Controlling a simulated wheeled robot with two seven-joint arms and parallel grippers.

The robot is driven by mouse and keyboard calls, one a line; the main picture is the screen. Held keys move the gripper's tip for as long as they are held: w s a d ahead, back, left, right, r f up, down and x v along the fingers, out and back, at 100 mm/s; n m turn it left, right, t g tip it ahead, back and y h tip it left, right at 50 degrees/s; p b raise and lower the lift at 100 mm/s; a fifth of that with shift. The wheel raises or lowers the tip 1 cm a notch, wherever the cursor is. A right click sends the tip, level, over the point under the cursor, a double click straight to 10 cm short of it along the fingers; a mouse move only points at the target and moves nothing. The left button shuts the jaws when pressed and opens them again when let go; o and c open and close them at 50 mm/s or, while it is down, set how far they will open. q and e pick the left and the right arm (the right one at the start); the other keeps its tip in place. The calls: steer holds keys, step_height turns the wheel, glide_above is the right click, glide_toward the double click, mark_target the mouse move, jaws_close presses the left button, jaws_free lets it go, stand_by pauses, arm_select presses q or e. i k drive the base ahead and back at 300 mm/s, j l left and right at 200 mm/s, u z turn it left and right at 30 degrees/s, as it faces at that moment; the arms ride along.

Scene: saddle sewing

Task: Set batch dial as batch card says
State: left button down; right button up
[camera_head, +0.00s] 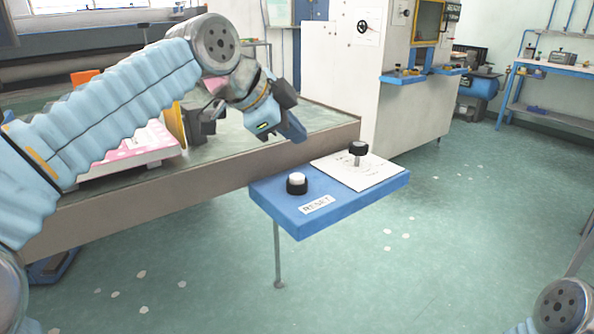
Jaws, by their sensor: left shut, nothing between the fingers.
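The dial is a black knob (359,148) on a short post, standing on a white plate (375,173) with small faint marks that I cannot read. The plate lies on a blue shelf (335,218) at the table's corner. My left gripper (296,136) is shut and empty, above the table edge, to the left of the knob and apart from it. No batch card can be made out for certain. My right gripper is out of view; only a piece of my right arm shows at the lower right.
A black-and-white button (297,183) with a RESET label (317,204) sits on the same shelf, left of the plate. A pink and white item (135,150) lies on the table, partly behind my left arm. A white machine (385,90) stands behind. The floor at right is open.

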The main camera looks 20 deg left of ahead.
mark_target(358, 148)
steer(key=k+j, duration=0.8)
steer(key=k, duration=0.05)
